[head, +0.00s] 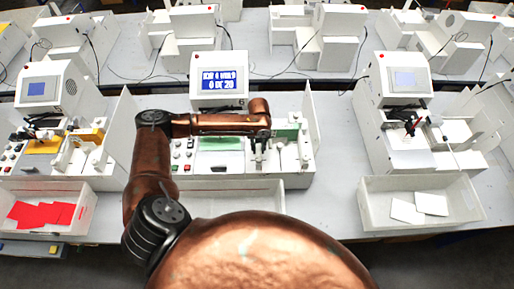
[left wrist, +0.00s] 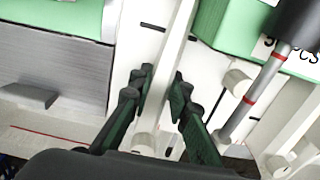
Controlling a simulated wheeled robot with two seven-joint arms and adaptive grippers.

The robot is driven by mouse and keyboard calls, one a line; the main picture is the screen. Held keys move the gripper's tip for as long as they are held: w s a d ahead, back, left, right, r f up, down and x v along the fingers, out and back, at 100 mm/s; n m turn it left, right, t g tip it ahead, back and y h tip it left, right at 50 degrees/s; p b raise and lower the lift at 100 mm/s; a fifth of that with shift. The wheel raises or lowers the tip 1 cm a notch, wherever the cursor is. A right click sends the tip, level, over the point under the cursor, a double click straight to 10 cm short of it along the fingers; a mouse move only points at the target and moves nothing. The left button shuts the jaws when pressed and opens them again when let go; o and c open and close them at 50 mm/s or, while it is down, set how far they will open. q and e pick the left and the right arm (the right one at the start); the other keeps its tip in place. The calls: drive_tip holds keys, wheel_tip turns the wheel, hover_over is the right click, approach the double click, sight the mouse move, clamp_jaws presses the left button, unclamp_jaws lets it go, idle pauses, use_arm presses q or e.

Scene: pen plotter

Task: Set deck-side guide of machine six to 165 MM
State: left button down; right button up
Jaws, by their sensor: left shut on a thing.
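My left gripper (head: 259,158) is over the right part of the middle machine's deck (head: 232,168). In the left wrist view its two dark green fingers (left wrist: 163,88) are closed on either side of a narrow white upright guide plate (left wrist: 177,45). Black marks (left wrist: 152,27) show on the white deck beside the plate, with no readable numbers. The machine's blue screen (head: 219,80) carries white text that I cannot read with certainty. My right gripper is not in view.
A grey rod with red rings (left wrist: 262,88) and green blocks (left wrist: 225,25) stand close right of the fingers. Similar machines flank the middle one, with a bin of red sheets (head: 45,212) and a bin of white cards (head: 420,205) in front.

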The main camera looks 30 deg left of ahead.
use_arm(q)
drive_tip(key=c, duration=1.8)
unclamp_jaws()
drive_tip(key=shift+a, duration=0.1)
